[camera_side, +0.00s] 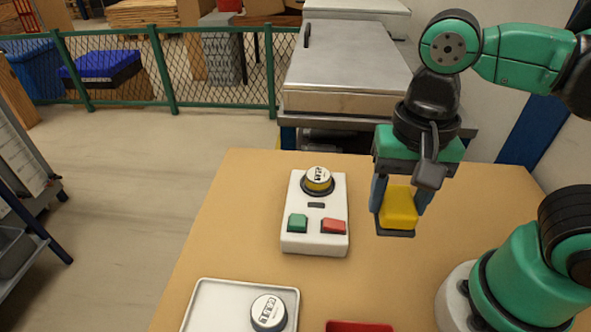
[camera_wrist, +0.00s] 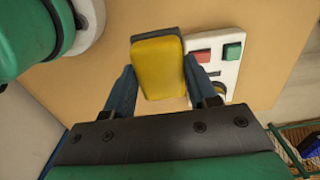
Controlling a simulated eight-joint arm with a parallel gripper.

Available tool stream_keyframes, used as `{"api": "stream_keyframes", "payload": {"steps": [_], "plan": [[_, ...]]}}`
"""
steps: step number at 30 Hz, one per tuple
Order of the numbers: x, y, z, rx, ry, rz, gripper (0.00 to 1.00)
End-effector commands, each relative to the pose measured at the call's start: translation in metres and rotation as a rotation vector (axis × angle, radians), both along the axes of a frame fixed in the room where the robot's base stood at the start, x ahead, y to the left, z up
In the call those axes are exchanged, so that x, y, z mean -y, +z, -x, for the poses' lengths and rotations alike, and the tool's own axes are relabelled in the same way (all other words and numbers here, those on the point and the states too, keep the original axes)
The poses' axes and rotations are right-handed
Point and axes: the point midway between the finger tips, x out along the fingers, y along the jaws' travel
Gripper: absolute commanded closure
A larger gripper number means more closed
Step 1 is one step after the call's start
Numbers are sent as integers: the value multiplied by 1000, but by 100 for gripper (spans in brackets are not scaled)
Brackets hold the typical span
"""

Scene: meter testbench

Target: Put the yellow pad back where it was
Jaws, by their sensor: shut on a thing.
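The yellow pad (camera_side: 399,208) is a block with a dark underside. My gripper (camera_side: 397,212) is shut on it and holds it above the table, to the right of the white testbench box. In the wrist view the yellow pad (camera_wrist: 158,68) sits between the two fingers of my gripper (camera_wrist: 160,82). The white testbench box (camera_side: 299,240) lies on the table with a green button (camera_side: 298,223), a red button (camera_side: 333,226) and a round meter (camera_side: 318,180) with a yellow band on it. The box partly shows in the wrist view (camera_wrist: 228,72).
A white tray (camera_side: 203,290) at the front left holds a round white meter (camera_side: 268,312). A red container (camera_side: 358,327) is cut off at the bottom edge. The wooden table (camera_side: 240,190) is bare around the box. A metal-topped cabinet (camera_side: 345,65) stands behind the table.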

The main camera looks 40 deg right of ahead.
Motion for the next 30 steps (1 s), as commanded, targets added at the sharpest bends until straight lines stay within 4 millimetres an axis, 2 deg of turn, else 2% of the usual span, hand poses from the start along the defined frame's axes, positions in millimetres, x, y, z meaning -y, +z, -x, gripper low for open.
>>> {"api": "stream_keyframes", "payload": {"steps": [6,13,18,30], "plan": [[0,-41,0,0,0,0,98],[0,-73,0,0,0,0,98],[-1,-87,-1,0,0,0,98],[0,-105,-1,0,0,0,98]]}}
